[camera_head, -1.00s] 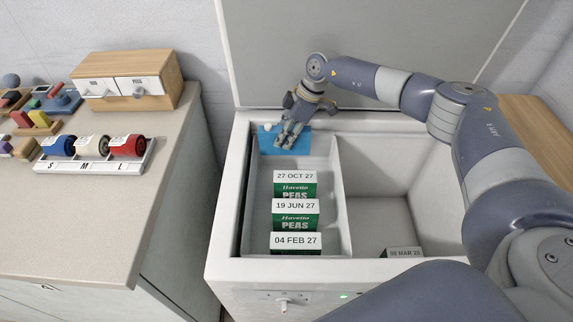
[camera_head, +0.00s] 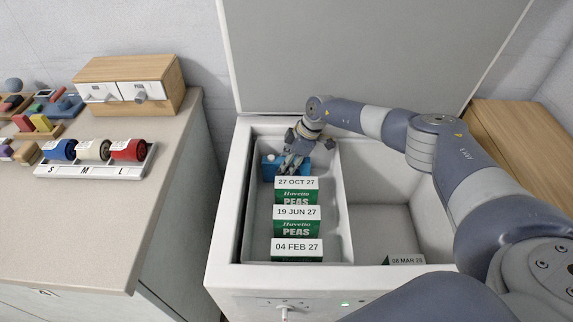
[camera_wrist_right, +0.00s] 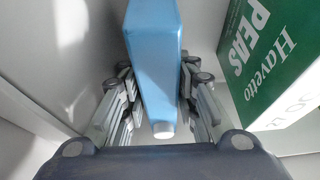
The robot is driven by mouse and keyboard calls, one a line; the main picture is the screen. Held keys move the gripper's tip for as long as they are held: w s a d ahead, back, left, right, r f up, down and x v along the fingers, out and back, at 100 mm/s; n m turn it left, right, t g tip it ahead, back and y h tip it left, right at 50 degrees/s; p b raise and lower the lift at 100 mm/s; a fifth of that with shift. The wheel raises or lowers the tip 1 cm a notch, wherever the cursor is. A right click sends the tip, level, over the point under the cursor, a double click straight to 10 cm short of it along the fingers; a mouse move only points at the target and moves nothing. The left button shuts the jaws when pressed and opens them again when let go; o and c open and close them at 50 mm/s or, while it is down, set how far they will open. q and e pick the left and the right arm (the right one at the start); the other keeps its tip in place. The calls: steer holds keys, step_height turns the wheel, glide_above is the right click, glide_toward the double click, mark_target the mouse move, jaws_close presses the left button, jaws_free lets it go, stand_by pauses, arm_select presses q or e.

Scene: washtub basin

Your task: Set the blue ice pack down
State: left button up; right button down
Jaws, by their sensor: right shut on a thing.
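The blue ice pack (camera_head: 270,166) is at the back end of the left compartment of the white chest (camera_head: 222,243). In the right wrist view the ice pack (camera_wrist_right: 155,60) stands between my right gripper's fingers, with its white cap towards the gripper. My right gripper (camera_head: 291,166) is shut on it and reaches down inside the compartment; the fingers (camera_wrist_right: 158,105) grip it from both sides. Whether its bottom touches the floor I cannot tell. My left gripper is not in view.
Several green pea boxes (camera_head: 297,221) stand in a row in front of the ice pack; the nearest box (camera_wrist_right: 275,65) is close on the right in the wrist view. The chest's right compartment (camera_head: 385,225) holds another dated box (camera_head: 407,260). A counter (camera_head: 110,200) stands left.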

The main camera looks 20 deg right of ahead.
steer(key=c, duration=1.5)
jaws_free()
steer(key=shift+c, duration=0.2)
steer(key=v, duration=1.2)
steer(key=shift+a+r, duration=0.1)
steer(key=shift+p, duration=0.35)
